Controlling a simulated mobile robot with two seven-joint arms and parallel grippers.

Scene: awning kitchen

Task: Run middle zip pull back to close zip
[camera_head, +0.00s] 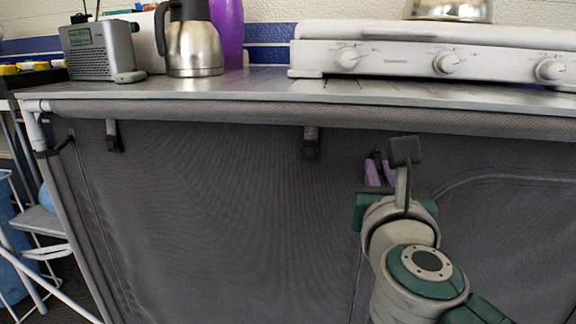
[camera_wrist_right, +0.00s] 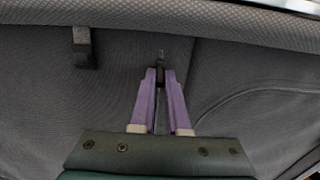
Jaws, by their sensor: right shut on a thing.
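The grey fabric front (camera_head: 220,210) of the kitchen unit hangs below the worktop. My right gripper (camera_head: 378,168) is high on this front, right of centre. In the right wrist view its two purple fingers (camera_wrist_right: 160,80) are close together at the tips, shut on a small dark zip pull (camera_wrist_right: 160,74). The pull (camera_head: 376,153) shows just above the fingers in the head view. A thin vertical line runs down the fabric below the gripper; the fingers and arm hide part of it. My left gripper is in neither view.
A padded grey edge (camera_head: 240,109) runs above the gripper, under the worktop (camera_head: 255,85). Dark strap clips (camera_head: 311,142) hang from it. A white stove (camera_head: 430,55), steel jug (camera_head: 192,45) and radio (camera_head: 99,51) stand on top.

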